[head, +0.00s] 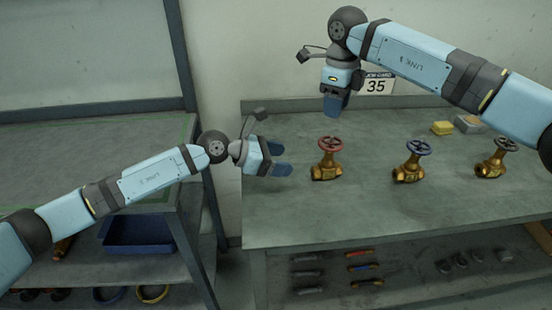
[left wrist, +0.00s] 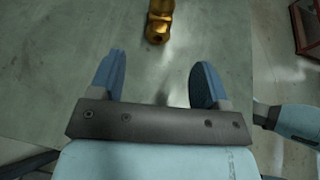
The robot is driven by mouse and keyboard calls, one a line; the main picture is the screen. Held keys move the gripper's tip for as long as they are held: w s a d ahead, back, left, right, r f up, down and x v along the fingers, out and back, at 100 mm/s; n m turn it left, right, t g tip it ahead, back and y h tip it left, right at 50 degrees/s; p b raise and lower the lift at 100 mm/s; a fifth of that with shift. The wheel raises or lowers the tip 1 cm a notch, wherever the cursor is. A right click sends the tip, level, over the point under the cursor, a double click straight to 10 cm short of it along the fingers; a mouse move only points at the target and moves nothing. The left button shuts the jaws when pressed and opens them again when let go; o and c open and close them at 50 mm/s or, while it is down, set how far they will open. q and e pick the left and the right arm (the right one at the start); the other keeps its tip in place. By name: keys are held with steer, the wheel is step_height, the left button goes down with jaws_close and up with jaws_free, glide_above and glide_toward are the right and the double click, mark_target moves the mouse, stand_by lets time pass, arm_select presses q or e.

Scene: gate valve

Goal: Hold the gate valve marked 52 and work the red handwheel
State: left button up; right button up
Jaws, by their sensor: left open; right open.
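A brass gate valve with a red handwheel (head: 330,145) stands upright on the grey workbench (head: 330,222); its brass body (head: 325,171) rests on the top. No number 52 can be read on it. My left gripper (head: 283,159) is open and empty, just left of this valve and apart from it. In the left wrist view, a brass body (left wrist: 159,22) shows ahead of the open left fingers (left wrist: 158,80), at the top edge. My right gripper (head: 336,106) is open by its look and points down, above and behind the red handwheel, not touching it.
A blue-wheel valve (head: 410,164) and a dark-wheel valve (head: 495,162) stand farther right. A yellow block (head: 442,128) and a grey box (head: 469,123) lie at the back. The bench's front is clear.

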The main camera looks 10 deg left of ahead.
mark_target(319, 166)
arm_select(q)
steer(key=x, duration=1.3)
